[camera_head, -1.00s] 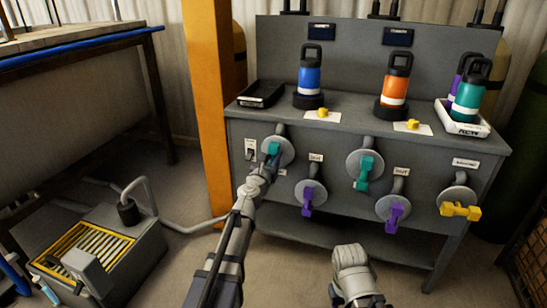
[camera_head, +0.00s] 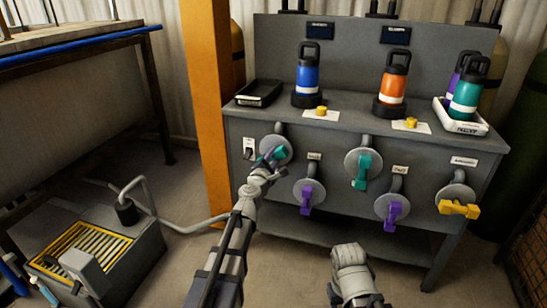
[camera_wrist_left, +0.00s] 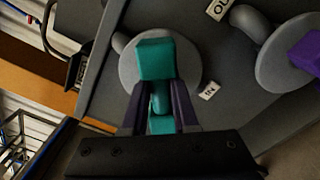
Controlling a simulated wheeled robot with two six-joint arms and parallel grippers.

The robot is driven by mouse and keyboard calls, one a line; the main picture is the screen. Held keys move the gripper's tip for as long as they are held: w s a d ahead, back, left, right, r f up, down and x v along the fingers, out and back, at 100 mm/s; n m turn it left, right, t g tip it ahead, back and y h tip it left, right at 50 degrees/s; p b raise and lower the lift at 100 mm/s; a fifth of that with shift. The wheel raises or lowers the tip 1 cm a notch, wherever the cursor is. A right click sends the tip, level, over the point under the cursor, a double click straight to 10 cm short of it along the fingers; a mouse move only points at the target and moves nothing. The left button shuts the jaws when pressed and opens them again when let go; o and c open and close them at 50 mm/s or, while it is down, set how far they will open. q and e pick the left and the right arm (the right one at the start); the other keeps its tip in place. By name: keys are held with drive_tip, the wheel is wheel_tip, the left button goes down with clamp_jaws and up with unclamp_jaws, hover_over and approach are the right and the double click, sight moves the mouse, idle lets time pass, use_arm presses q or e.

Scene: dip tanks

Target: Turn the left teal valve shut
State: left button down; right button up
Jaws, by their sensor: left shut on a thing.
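The left teal valve (camera_head: 281,152) is a teal lever on a round grey disc at the upper left of the cabinet front. Its lever looks slanted in the head view, partly hidden by my gripper. My left gripper (camera_head: 266,163) is at this valve. In the left wrist view the teal lever (camera_wrist_left: 155,58) stands out between the two dark fingers of my left gripper (camera_wrist_left: 160,105), which are shut on it. My right gripper (camera_head: 350,258) is low in front of the cabinet, away from the valves; its fingers are not clear.
A second teal valve (camera_head: 361,170) is to the right. Purple valves (camera_head: 307,199) (camera_head: 392,211) and a yellow valve (camera_head: 459,208) are nearby. Bottles, including a blue one (camera_head: 307,74) and an orange one (camera_head: 393,86), stand on top. An orange post (camera_head: 207,120) is left.

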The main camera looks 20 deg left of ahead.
use_arm(q)
drive_tip(key=m, duration=0.3)
drive_tip(key=shift+d+f+m, duration=0.1)
drive_tip(key=shift+f+m, duration=0.1)
drive_tip(key=shift+m, duration=0.2)
drive_tip(key=shift+f+m, duration=0.1)
drive_tip(key=shift+m, duration=1.6)
drive_tip(key=c, duration=0.7)
unclamp_jaws()
drive_tip(key=shift+s, duration=0.1)
drive_tip(key=s, duration=0.7)
drive_tip(key=shift+s, duration=0.3)
